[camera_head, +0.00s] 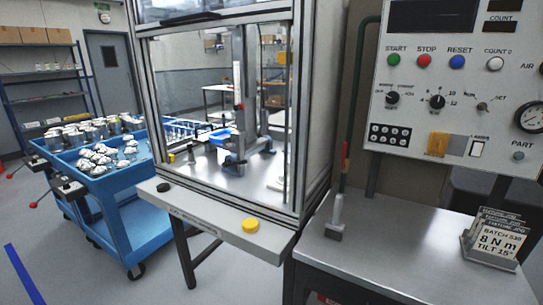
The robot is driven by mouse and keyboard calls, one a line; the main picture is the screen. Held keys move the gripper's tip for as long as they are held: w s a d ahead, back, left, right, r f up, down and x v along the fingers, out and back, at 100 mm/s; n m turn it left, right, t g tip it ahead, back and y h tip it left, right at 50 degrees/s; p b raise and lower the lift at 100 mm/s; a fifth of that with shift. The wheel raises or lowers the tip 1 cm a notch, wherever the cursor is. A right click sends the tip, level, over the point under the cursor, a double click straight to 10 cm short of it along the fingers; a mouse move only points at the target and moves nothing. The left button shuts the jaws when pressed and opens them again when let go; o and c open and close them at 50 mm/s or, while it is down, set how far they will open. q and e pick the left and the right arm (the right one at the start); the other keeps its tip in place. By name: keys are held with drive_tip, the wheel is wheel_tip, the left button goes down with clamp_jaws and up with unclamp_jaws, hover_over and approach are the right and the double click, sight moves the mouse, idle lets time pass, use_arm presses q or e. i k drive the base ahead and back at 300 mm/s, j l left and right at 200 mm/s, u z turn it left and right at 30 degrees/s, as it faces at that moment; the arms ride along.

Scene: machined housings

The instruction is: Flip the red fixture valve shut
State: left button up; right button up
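A narrow upright red piece (344,153) shows at the lower end of the green pipe (353,90), between the machine enclosure and the control panel. It looks like a valve handle, but it is too small to tell whether it is open or shut. Just below it, a grey post with a block foot (336,220) stands on the metal bench. Another small red part (238,97) is on the upright column inside the enclosure. Neither of my grippers shows in the view.
The control panel (440,135) hangs above the metal bench (390,250); a sign holder (492,240) stands at its right. A ledge with a yellow button (251,225) fronts the enclosure. A blue cart (125,215) with metal parts stands left. The bench middle is clear.

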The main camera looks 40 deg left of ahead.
sight(342, 169)
drive_tip(key=u, duration=0.8)
